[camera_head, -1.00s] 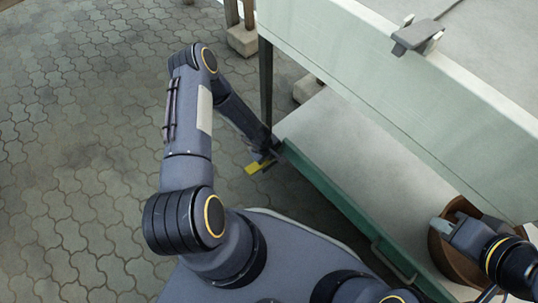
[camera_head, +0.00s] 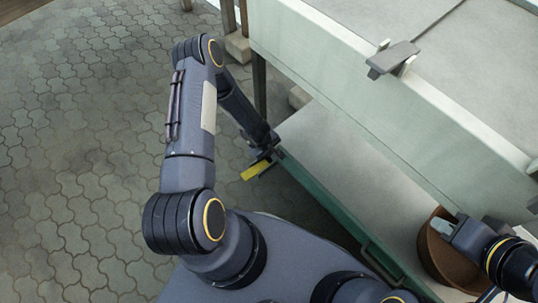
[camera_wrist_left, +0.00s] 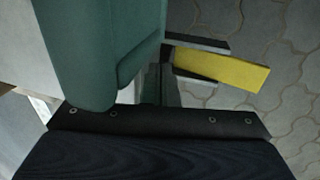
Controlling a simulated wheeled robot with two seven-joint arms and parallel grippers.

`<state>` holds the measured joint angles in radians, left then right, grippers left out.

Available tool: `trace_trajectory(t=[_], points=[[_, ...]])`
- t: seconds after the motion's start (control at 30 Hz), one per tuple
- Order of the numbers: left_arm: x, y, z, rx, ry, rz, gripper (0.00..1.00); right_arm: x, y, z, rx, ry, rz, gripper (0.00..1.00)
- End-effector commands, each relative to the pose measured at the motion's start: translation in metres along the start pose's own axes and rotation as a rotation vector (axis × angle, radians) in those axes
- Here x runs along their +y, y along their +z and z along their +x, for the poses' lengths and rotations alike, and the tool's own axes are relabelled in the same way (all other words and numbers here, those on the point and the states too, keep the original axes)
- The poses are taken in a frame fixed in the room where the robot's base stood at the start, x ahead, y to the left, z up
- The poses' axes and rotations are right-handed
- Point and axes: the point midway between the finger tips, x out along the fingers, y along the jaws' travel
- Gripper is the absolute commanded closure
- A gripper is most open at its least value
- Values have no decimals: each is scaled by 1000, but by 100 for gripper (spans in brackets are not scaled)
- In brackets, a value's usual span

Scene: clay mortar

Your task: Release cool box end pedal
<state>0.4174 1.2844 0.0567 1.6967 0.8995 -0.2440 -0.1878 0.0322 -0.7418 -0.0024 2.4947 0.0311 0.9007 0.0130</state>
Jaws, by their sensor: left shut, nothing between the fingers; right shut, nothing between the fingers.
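The cool box is low beneath the table, with a green side (camera_head: 318,193) and a pale flat top (camera_head: 345,150). A yellow pedal (camera_head: 254,171) sticks out at its far-left end, low down. In the left wrist view the pedal (camera_wrist_left: 222,68) lies right of the rounded green end (camera_wrist_left: 105,50). My left gripper (camera_head: 265,153) is shut and empty, right beside the pedal; its fingertips are largely hidden, and I cannot tell whether they touch it. My right gripper (camera_head: 447,229) is shut and empty at the brown bowl's rim.
A pale table (camera_head: 330,55) stands over the cool box, with a grey clamp (camera_head: 393,58) on its edge. A brown round bowl (camera_head: 435,262) sits at the right. A dark table leg (camera_head: 259,85) stands close to my left forearm. Paving at the left is clear.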

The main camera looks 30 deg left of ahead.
Motion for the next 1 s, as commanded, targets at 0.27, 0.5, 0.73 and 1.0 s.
trace_trajectory(t=[0.27, 0.5, 0.73, 1.0], points=[[29, 0, -54, 2, 0, 1, 100, -11, -12, -24, -1, 0, 0, 100], [37, 0, -68, -1, -1, -1, 100, -14, -14, -29, -1, 0, 0, 100], [37, 0, -68, -1, -1, -2, 100, -13, -14, -29, -1, 0, 0, 100], [37, 0, -68, 0, -1, -2, 100, -13, -14, -29, -1, 0, 0, 100]])
